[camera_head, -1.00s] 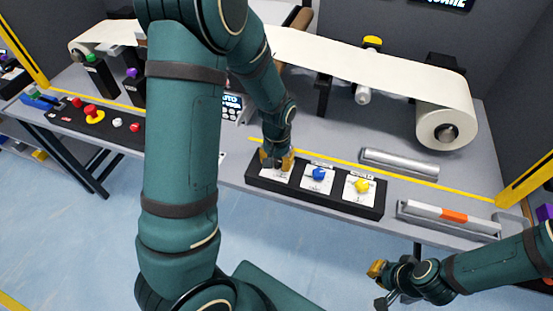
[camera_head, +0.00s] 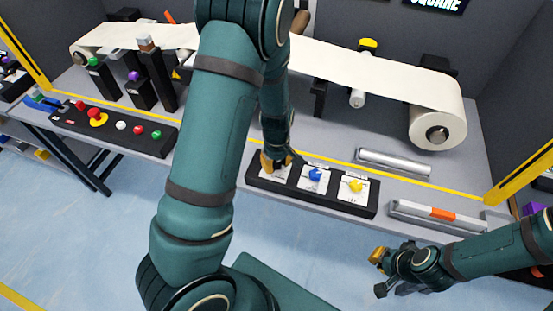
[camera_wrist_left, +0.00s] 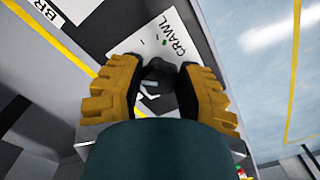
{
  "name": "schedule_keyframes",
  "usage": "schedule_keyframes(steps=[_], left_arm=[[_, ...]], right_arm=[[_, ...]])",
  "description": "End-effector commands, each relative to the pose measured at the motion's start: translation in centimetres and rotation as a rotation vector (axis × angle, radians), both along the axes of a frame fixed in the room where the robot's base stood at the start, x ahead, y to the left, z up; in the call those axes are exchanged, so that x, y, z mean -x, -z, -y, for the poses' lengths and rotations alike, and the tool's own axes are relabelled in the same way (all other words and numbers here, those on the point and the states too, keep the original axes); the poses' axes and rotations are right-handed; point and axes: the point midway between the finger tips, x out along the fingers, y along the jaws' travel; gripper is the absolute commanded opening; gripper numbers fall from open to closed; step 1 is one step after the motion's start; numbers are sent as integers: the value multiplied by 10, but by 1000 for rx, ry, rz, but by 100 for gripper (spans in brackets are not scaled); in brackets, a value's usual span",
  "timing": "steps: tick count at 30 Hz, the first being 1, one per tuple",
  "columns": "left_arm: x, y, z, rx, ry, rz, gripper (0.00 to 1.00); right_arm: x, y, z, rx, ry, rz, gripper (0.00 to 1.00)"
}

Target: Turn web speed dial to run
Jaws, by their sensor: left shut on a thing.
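The black control panel (camera_head: 315,199) lies along the front of the bench and carries three white dial plates. My left gripper (camera_head: 276,162) reaches down onto the leftmost dial. In the left wrist view its two yellow-padded fingers close on a dark knob (camera_wrist_left: 157,72), one on each side. The plate (camera_wrist_left: 178,22) around this knob reads "CRAWL" near the fingertips; other markings are hidden or unreadable. In the head view the gripper covers the knob. My right gripper (camera_head: 380,272) hangs open and empty in front of the bench, at the lower right.
A blue knob (camera_head: 315,174) and a yellow knob (camera_head: 355,185) stand right of the held one. A red-and-yellow button (camera_head: 97,118) is among several on the left panel. A white web runs behind to a roll (camera_head: 437,122). A metal bar (camera_head: 394,162) lies at right.

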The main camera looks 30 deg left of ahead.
Motion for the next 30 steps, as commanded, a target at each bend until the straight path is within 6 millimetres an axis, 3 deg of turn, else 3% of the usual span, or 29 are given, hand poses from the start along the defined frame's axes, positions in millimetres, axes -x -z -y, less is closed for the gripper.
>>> schedule_keyframes(steps=[12,29,30], left_arm=[[1,1,1,1,-188,-5,1],[1,1,1,1,-213,-5,1],[1,1,1,1,-213,-5,53]], right_arm=[[-3,-13,1,1,5,7,0],[-2,-14,1,1,4,6,0],[-2,-14,1,1,4,6,0]])
